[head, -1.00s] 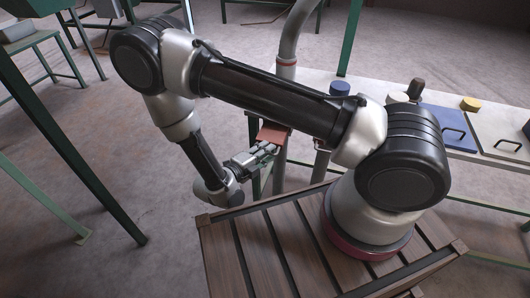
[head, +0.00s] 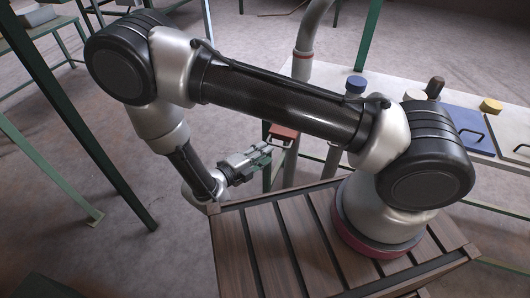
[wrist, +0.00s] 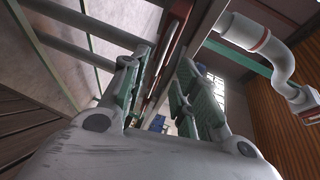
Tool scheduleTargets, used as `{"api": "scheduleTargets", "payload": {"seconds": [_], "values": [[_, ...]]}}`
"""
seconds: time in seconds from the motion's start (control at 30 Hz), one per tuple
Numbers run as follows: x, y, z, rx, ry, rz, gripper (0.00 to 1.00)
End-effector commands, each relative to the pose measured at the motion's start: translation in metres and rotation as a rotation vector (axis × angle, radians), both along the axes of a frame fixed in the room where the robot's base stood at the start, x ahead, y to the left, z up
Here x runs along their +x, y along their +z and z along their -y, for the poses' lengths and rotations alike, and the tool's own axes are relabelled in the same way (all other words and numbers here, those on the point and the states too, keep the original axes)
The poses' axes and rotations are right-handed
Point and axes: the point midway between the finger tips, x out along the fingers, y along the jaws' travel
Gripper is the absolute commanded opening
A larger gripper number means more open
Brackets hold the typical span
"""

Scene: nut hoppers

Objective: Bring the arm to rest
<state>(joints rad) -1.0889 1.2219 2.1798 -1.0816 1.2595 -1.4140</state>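My gripper (head: 262,156) is at the end of my folded arm, just beyond the wooden slatted deck under the arm's base. It points to the right in the head view, toward a small red-brown piece with a handle at the bench's left end. In the wrist view my gripper (wrist: 165,85) shows two fingers with green pads, spread apart with a gap between them. Nothing is held between the pads.
A pale bench top (head: 378,93) runs to the right, with a blue lid (head: 462,128), a yellow knob (head: 490,105) and a blue cap (head: 356,84). The red-brown piece (head: 284,132) is close to the gripper. A grey pipe (head: 303,65) rises behind. Green posts stand at left.

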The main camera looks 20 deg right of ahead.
Motion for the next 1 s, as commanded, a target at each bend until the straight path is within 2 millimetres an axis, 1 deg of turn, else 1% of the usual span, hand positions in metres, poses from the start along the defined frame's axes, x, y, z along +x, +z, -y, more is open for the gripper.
{"api": "scheduleTargets", "payload": {"seconds": [0.3, 0.37, 0.43, 0.47, 0.57, 0.6, 0.73, 0.8, 0.87, 0.9, 1.0], "values": [[0.001, 0.001, 0.000, 0.003, -0.003, 0.003, 0.30], [0.002, 0.006, 0.001, 0.019, -0.019, 0.016, 0.30], [0.007, 0.018, 0.004, 0.063, -0.068, 0.056, 0.30], [0.010, 0.027, 0.006, 0.091, -0.101, 0.083, 0.30], [0.021, 0.066, 0.019, 0.220, -0.257, 0.214, 0.30], [0.024, 0.084, 0.027, 0.282, -0.335, 0.281, 0.30], [0.030, 0.142, 0.059, 0.469, -0.608, 0.516, 0.30], [0.028, 0.171, 0.078, 0.559, -0.758, 0.648, 0.30], [0.024, 0.195, 0.094, 0.631, -0.888, 0.763, 0.30], [0.021, 0.210, 0.105, 0.676, -0.975, 0.841, 0.30], [0.008, 0.244, 0.131, 0.779, -1.194, 1.037, 0.30]]}}
